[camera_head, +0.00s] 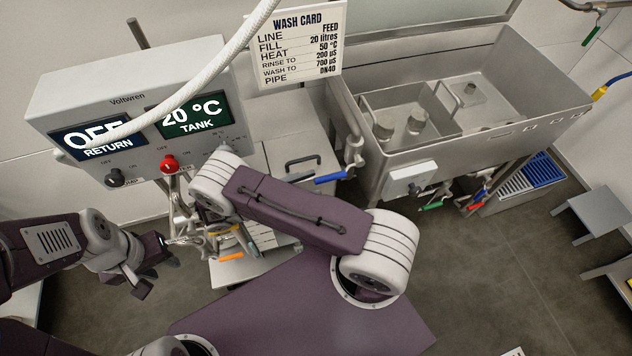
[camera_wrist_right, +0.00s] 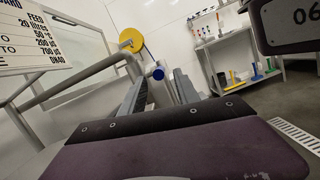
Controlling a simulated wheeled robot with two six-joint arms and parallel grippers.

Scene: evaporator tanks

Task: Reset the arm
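My left arm comes in from the left. Its dark gripper (camera_head: 150,268) is in front of the grey control box's lower part, with its fingers apart and nothing seen between them. My right arm reaches from the lower middle up to the left, its purple link ending at a pale joint near the box. In the head view I cannot make out the right gripper's fingers. In the right wrist view the right gripper (camera_wrist_right: 158,95) has two grey fingers apart. A blue round end (camera_wrist_right: 158,73) shows between them, seemingly beyond them; I see no held object.
The control box (camera_head: 85,95) reads OFF and 20 °C, with a red knob (camera_head: 169,163) below. A white hose (camera_head: 225,57) crosses it. A wash card (camera_head: 296,45), steel sink (camera_head: 370,100) and blue-handled valve (camera_head: 331,177) are close by. Floor at right is mostly open, with a grey stool (camera_head: 597,212).

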